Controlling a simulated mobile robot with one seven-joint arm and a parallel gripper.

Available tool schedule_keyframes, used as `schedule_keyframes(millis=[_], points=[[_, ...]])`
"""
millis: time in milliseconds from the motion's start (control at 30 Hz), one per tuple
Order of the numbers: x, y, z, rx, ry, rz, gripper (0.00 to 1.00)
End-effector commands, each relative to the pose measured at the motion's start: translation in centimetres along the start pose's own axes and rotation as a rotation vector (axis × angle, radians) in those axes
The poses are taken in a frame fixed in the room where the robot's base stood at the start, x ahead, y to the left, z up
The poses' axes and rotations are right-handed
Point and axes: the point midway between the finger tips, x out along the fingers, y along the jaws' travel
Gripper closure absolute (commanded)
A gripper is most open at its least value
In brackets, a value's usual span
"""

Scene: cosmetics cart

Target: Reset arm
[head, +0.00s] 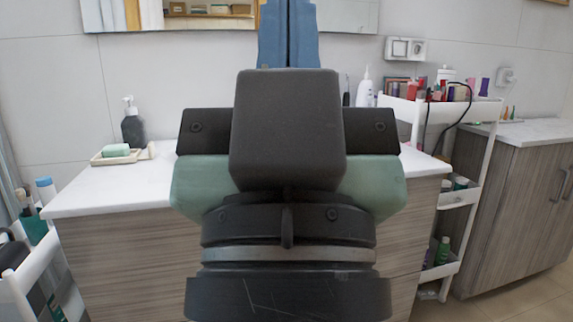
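My gripper (289,30) points up and away from the camera in the middle of the head view. Its two blue fingers stand side by side with only a thin dark line between them, so it looks shut. Nothing shows held between them, though the top edge of the picture cuts them off. The green hand body (203,185) and a dark grey box on it fill the centre and hide the middle of the counter. The arm stands in front of the counter.
A white counter (100,193) holds a dark pump bottle (132,128) and a soap tray (110,161) at left. White carts stand at left (25,275) and right (487,140), the right one loaded with cosmetics. A mirror hangs behind. A wooden cabinet (525,190) stands far right.

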Motion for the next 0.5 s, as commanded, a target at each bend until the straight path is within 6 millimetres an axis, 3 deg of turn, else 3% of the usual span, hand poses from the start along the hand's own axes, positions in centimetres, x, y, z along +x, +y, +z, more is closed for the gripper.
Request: schedule_keyframes(millis=[33,500], points=[[2.2,0.0,-2.1,0.002,0.0,-0.001,1.0],[12.6,0.0,-11.7,0.009,-0.001,-0.004,1.0]])
